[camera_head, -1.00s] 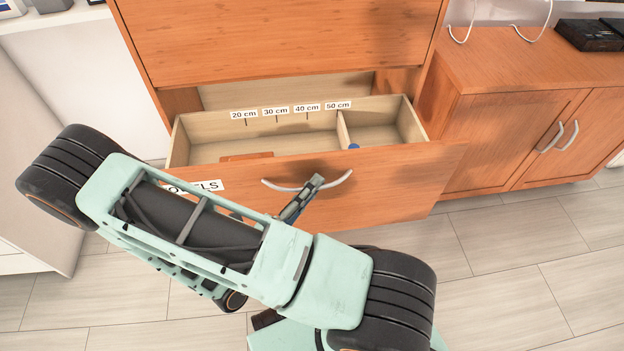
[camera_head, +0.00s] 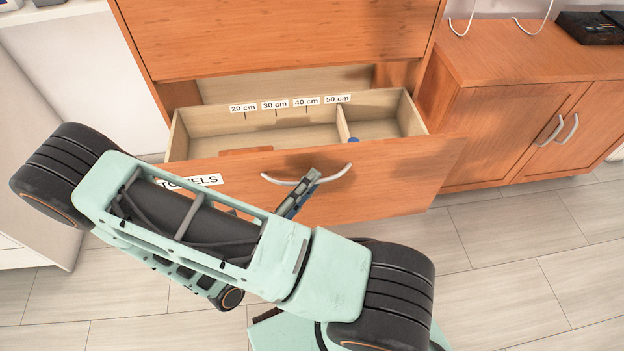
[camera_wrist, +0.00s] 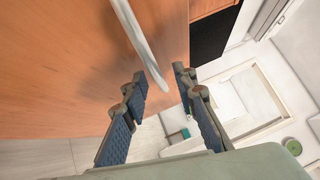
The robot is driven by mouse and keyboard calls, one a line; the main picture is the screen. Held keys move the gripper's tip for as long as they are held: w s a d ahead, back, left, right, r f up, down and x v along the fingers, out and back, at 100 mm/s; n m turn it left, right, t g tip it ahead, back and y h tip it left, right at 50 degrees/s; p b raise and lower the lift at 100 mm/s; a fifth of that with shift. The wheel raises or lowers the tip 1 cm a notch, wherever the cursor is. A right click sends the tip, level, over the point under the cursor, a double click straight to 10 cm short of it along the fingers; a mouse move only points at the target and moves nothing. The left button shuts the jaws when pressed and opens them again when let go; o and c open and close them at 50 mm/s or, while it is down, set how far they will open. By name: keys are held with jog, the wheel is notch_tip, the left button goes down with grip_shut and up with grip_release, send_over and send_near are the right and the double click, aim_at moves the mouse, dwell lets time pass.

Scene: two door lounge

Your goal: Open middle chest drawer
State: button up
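The chest drawer (camera_head: 390,180) is pulled well out of the orange wooden chest, its inside visible from above. A "TOWELS" label (camera_head: 192,181) sits on its front, partly covered by my arm. Its curved metal handle (camera_head: 338,176) is on the front's middle. My gripper (camera_head: 308,184) is at the handle. In the wrist view my gripper (camera_wrist: 160,85) has its two fingers apart, with the pale handle (camera_wrist: 146,45) running between the fingertips. A gap shows beside the handle, so the fingers are not closed on it.
A large closed front (camera_head: 280,40) of the chest is above the drawer. An orange cabinet (camera_head: 510,110) with two doors stands at right. A white unit (camera_head: 30,180) stands at left. Tiled floor (camera_head: 530,240) is free at the right front.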

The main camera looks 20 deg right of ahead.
jog(key=v, duration=1)
jog(key=shift+s+a, duration=0.3)
jog(key=shift+a, duration=0.05)
jog(key=shift+w+r, duration=0.1)
